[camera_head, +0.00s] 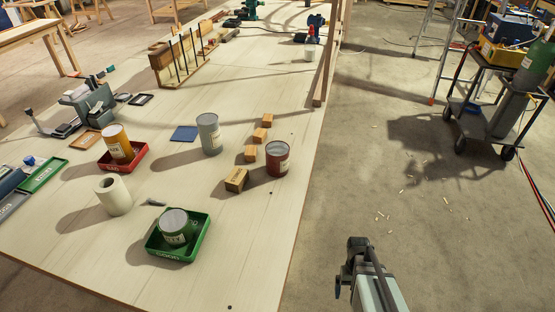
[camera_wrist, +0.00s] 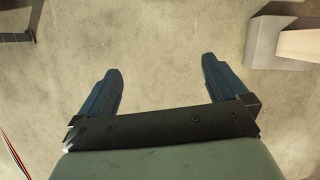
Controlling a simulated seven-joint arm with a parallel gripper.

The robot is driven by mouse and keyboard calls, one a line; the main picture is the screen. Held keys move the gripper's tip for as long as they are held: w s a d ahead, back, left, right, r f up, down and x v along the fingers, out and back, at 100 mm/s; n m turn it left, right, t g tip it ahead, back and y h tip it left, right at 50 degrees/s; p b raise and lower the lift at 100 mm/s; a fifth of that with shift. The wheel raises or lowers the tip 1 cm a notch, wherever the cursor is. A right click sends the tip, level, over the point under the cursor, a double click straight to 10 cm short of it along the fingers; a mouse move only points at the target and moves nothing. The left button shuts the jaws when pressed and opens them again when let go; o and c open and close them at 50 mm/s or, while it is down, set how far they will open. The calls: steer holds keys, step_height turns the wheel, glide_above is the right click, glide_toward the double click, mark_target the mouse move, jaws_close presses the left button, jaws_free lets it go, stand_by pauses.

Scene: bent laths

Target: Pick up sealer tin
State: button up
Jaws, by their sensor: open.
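Several tins stand on the pale table; their labels are too small to read, so I cannot tell which is the sealer tin. A tall grey tin (camera_head: 209,134) stands mid-table. A dark red tin (camera_head: 277,159) stands near the right edge. An amber tin (camera_head: 117,144) stands in a red tray (camera_head: 135,163). My gripper (camera_head: 358,245) is off the table's right side, over the floor. In the wrist view its fingers (camera_wrist: 160,70) are apart, with only floor between them.
A white cylinder (camera_head: 113,195) stands between the red and green trays. Wooden blocks (camera_head: 237,179) lie beside the dark red tin. A loaded cart (camera_head: 500,105) stands on the floor at right.

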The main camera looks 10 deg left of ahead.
steer(key=w+a+r+n+t, duration=0.15)
steer(key=w+a+r, duration=0.25)
steer(key=w+r, duration=0.5)
steer(key=w+a+r+t, duration=0.2)
steer(key=w+a+r, duration=0.1)
steer(key=w+r, duration=0.7)
steer(key=w+a+r+t, duration=0.1)
steer(key=w+a+r, duration=0.2)
steer(key=r, duration=0.4)
steer(key=w+a+r+t, duration=0.1)
steer(key=w+a+r, duration=0.1)
steer(key=r, duration=0.5)
steer(key=w+a+r+t, duration=0.1)
steer(key=w+a+r, duration=0.2)
steer(key=r, duration=0.3)
step_height(320, 180, up, 17)
steer(key=n+y, duration=0.4)
steer(key=n, duration=0.1)
glide_above(279, 150)
steer(key=s+d, duration=0.2)
steer(key=s, duration=0.1)
steer(key=shift+t, duration=0.35)
steer(key=x, duration=0.8)
steer(key=shift+s+f, duration=0.1)
steer(key=shift+f, duration=0.05)
steer(key=shift+x, duration=2.75)
steer(key=shift+d, duration=0.15)
steer(key=c, duration=1.1)
